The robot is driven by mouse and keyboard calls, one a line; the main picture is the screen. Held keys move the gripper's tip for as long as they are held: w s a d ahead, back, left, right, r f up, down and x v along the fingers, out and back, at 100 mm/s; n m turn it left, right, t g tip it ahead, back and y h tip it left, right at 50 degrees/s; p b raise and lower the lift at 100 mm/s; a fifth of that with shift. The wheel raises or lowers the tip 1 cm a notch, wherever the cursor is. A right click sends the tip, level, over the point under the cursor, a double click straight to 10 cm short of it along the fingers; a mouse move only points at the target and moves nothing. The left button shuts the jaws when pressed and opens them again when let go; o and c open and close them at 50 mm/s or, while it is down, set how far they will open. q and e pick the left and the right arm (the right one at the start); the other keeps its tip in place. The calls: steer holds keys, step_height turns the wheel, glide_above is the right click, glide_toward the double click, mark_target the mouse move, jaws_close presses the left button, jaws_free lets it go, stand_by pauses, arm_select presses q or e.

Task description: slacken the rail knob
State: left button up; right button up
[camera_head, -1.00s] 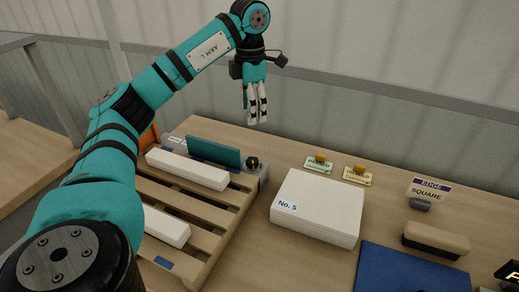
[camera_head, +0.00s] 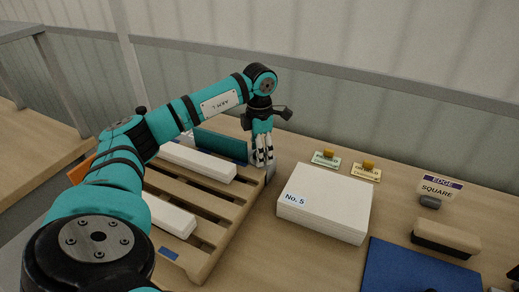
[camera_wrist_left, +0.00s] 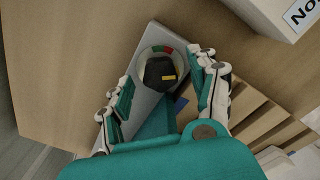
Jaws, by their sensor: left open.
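The rail knob (camera_wrist_left: 160,72) is black with a yellow mark, on a round pale dial with a red and a green patch. It sits on the end of a grey metal rail (camera_wrist_left: 148,38). My left gripper (camera_wrist_left: 156,84) is open, with its fingers on either side of the knob in the left wrist view; I cannot tell whether they touch it. In the head view the left gripper (camera_head: 263,158) points down at the rail's end and hides the knob. A teal fence (camera_head: 221,145) stands along the rail.
A slatted wooden pallet (camera_head: 208,235) with white blocks lies before the rail. A white stack marked No. 5 (camera_head: 325,200) stands to its right. Two small signs with yellow tops, a brush (camera_head: 446,237) and a blue mat (camera_head: 410,268) are further right.

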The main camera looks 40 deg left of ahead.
arm_select(q)
steer(key=shift+c, duration=0.3)
steer(key=c, duration=1.1)
steer(key=shift+n, duration=0.3)
steer(key=shift+n+p, duration=0.45)
steer(key=shift+n, duration=0.55)
steer(key=shift+n+p, duration=0.5)
steer(key=shift+n, duration=1.7)
steer(key=o, duration=1.2)
steer(key=shift+c, duration=0.2)
